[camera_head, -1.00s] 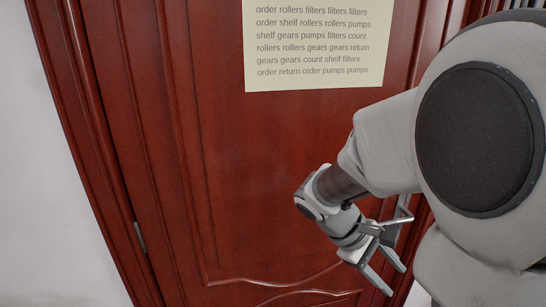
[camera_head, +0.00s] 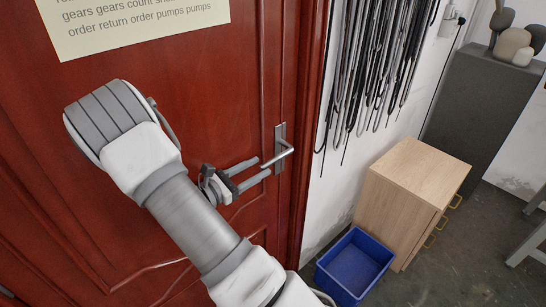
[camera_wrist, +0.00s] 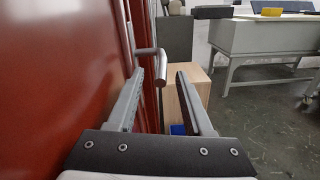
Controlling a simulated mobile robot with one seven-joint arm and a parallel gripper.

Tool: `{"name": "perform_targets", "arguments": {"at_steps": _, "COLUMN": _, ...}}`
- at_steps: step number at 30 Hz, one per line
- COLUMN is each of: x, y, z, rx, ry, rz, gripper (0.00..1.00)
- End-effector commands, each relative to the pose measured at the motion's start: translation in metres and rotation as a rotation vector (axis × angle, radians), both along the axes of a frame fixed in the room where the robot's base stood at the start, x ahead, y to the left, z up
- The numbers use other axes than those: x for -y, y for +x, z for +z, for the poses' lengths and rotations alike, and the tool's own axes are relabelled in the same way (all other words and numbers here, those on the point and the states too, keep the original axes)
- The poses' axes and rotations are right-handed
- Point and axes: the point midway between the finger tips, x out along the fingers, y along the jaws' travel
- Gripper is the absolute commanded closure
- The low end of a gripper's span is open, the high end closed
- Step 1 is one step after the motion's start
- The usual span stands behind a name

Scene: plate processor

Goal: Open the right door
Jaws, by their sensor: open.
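The red wooden door (camera_head: 95,165) fills the left of the head view and looks closed in its frame. Its metal lever handle (camera_head: 280,151) is at the door's right edge. My gripper (camera_head: 257,172) is open beside the door, with its fingertips pointing at the handle and close to it. In the wrist view the handle (camera_wrist: 148,52) is ahead of my gripper (camera_wrist: 161,80), just beyond and between the two open fingers. The fingers hold nothing. I cannot tell whether a fingertip touches the handle.
A paper note (camera_head: 140,20) is on the door. Black cables (camera_head: 375,60) hang on the wall to the right. A blue bin (camera_head: 354,264) and a wooden cabinet (camera_head: 410,195) stand on the floor there. A grey workbench (camera_wrist: 262,42) is farther off, with open floor before it.

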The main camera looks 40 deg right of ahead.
Motion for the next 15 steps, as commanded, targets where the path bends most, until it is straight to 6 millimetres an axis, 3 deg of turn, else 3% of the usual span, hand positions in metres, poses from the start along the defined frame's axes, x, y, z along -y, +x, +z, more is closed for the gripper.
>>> {"name": "perform_targets", "arguments": {"at_steps": 9, "x": 0.05, "y": 0.001, "z": 0.0, "rx": 0.0, "ry": 0.001, "rz": -0.006, "gripper": 0.49}}
{"name": "perform_targets", "arguments": {"at_steps": 15, "x": 0.067, "y": 0.002, "z": 0.0, "rx": 0.001, "ry": 0.003, "rz": -0.004, "gripper": 0.49}}
